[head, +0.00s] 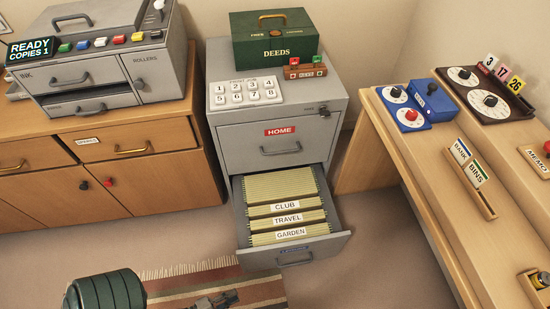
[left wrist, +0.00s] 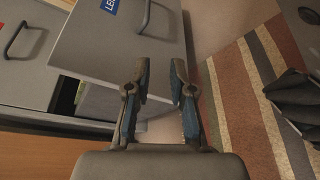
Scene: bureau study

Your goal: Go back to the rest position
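My left gripper (head: 222,300) shows at the bottom of the head view, over the striped rug and in front of the open lower drawer (head: 296,254) of the grey filing cabinet. In the left wrist view its two fingers (left wrist: 158,78) stand apart with nothing between them. The grey drawer front (left wrist: 120,45) lies beyond the fingertips in that view, and I cannot tell the exact gap. The drawer holds folders labelled CLUB, TRAVEL and GARDEN (head: 291,234). My right gripper is in neither view.
A wooden sideboard (head: 150,170) with a grey copier (head: 90,65) stands left. A green DEEDS box (head: 272,38) sits on the cabinet. A wooden desk (head: 425,165) with dials stands right. Floor (head: 365,265) is clear between drawer and desk. The striped rug (head: 190,282) lies in front.

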